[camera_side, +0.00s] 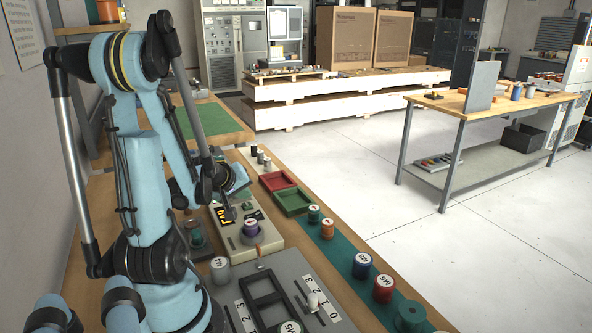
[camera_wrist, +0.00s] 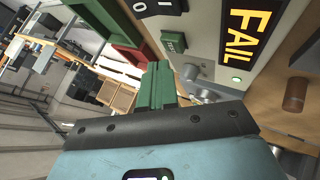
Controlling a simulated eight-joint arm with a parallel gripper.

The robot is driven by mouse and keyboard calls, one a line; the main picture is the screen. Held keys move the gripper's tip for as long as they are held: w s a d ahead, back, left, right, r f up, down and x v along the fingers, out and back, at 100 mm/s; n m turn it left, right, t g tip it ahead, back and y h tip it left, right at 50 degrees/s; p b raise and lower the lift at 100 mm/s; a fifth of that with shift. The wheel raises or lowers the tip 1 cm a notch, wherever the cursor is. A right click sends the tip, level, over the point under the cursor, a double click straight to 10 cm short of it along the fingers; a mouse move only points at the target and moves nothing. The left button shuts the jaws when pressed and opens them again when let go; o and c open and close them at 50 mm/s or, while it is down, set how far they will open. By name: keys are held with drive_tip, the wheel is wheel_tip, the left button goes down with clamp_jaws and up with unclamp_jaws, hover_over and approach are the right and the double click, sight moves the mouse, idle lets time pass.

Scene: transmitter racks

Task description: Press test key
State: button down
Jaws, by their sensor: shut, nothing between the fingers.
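The beige test panel (camera_side: 232,240) stands on the bench in the side view, with a lit FAIL display (camera_side: 225,215) in yellow letters. The wrist view shows the same display (camera_wrist: 248,32) up close. A small green key (camera_wrist: 173,42) with marking too small to read sits on the panel left of the display in the wrist view. My gripper (camera_wrist: 155,85) has its green fingers shut and empty. Its tips appear just below the key in that picture. I cannot tell whether they touch it. In the side view my wrist hangs over the panel's far end and hides part of it.
Numbered spools (camera_side: 362,265) line a green strip at the right edge. A grey fixture with a black frame (camera_side: 262,298) is in front. A small green lamp (camera_wrist: 237,79) is lit.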

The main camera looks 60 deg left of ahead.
sight(244, 206)
drive_tip(key=shift+r, duration=2.5)
drive_tip(key=w+d+r+m+h, duration=0.1)
drive_tip(key=w+d+m+h, duration=0.1)
drive_tip(key=w+d+m, duration=0.35)
drive_tip(key=w+d+r+m+h, duration=0.1)
drive_tip(key=w+d+m, duration=0.1)
drive_tip(key=d, duration=0.6)
drive_tip(key=d+r+m+h, duration=0.1)
drive_tip(key=d+m+h, duration=0.2)
drive_tip(key=d+m, duration=0.7)
drive_tip(key=d, duration=0.7)
drive_tip(key=shift+r, duration=0.2)
